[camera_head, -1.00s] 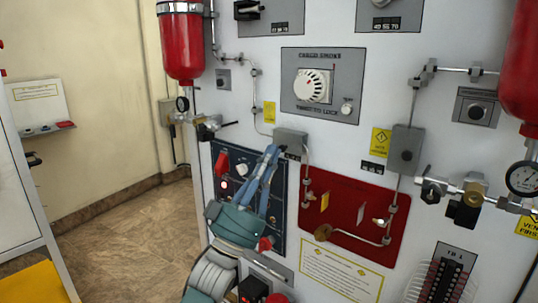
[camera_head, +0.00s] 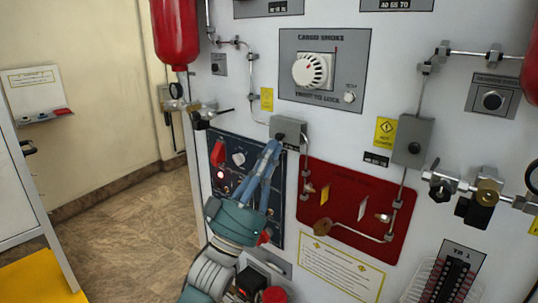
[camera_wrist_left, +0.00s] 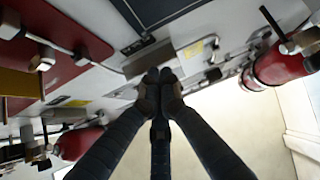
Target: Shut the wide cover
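My left gripper (camera_head: 271,148) reaches up in front of the dark blue panel (camera_head: 233,203). Its fingertips are together and empty, just below a grey box (camera_head: 289,131); I cannot tell if they touch it. The left wrist view shows the fingertips (camera_wrist_left: 160,82) meeting. A red cover (camera_head: 218,153) stands at the upper left of the blue panel, left of the gripper. Another red part (camera_head: 265,237) shows beside the gripper's palm. I cannot tell for sure which is the wide cover. The gripper hides the panel's middle. My right gripper is out of view.
A red panel (camera_head: 342,178) with pipes and valves is right of the gripper. A round white dial (camera_head: 312,71) is above. A red bottle (camera_head: 175,30) hangs at the upper left. Pipes and valves stick out on the right. Floor (camera_head: 125,225) is free at the left.

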